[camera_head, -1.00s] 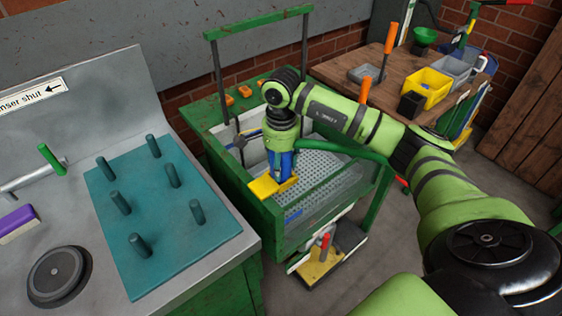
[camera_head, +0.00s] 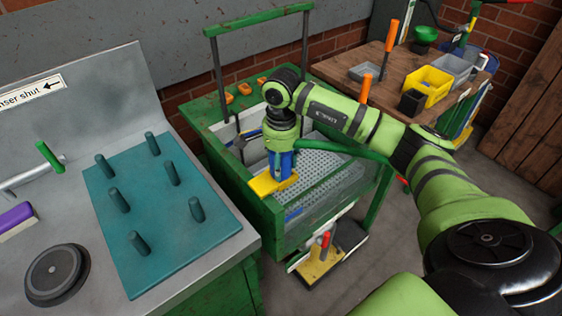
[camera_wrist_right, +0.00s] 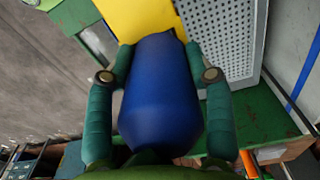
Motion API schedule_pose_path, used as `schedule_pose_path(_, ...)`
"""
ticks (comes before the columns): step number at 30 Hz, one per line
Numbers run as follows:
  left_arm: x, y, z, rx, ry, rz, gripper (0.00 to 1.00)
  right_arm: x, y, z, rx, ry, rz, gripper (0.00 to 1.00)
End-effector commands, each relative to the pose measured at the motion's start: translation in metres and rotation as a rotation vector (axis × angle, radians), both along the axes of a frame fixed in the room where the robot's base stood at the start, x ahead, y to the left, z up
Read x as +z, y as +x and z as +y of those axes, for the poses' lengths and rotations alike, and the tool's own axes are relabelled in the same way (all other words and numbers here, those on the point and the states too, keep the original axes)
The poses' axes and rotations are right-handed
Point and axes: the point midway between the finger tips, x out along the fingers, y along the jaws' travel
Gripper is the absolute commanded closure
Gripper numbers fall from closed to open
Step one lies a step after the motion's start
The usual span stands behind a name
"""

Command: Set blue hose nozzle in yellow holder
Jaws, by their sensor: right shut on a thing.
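The blue hose nozzle (camera_wrist_right: 160,95) is between the fingers of my right gripper (camera_wrist_right: 157,75), which is shut on it; in the head view the nozzle (camera_head: 286,166) points down below the wrist. The yellow holder (camera_head: 265,186) sits on the near rim of the green-framed tank. The nozzle's lower end is at the holder in the head view, and the holder (camera_wrist_right: 137,15) shows just past the nozzle's tip in the wrist view. Whether the tip is inside the holder or only above it is hidden. A green hose (camera_head: 345,148) runs right from my right gripper. My left gripper is not in view.
The green-framed tank (camera_head: 270,225) has a perforated grey tray (camera_head: 325,170) inside and a tall green bar frame behind. A teal peg board (camera_head: 180,245) lies on the metal counter at left. A wooden table (camera_head: 385,90) with bins stands at back right.

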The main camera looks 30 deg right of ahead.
Motion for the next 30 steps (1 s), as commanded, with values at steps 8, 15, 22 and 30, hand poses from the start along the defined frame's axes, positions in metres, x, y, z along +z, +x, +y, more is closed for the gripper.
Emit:
schedule_pose_path(8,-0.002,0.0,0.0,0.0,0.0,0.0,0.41,-0.002,0.0,0.0,-0.001,0.0,-0.001,0.7)
schedule_pose_path(15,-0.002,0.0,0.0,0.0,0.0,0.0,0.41,-0.002,0.0,0.0,0.0,0.0,-0.001,0.19)
schedule_pose_path(22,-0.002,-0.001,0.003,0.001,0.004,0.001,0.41,-0.001,0.0,0.0,0.0,0.0,0.0,0.19)
schedule_pose_path(30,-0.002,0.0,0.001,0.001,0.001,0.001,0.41,0.037,0.001,0.0,0.0,-0.001,-0.006,0.19)
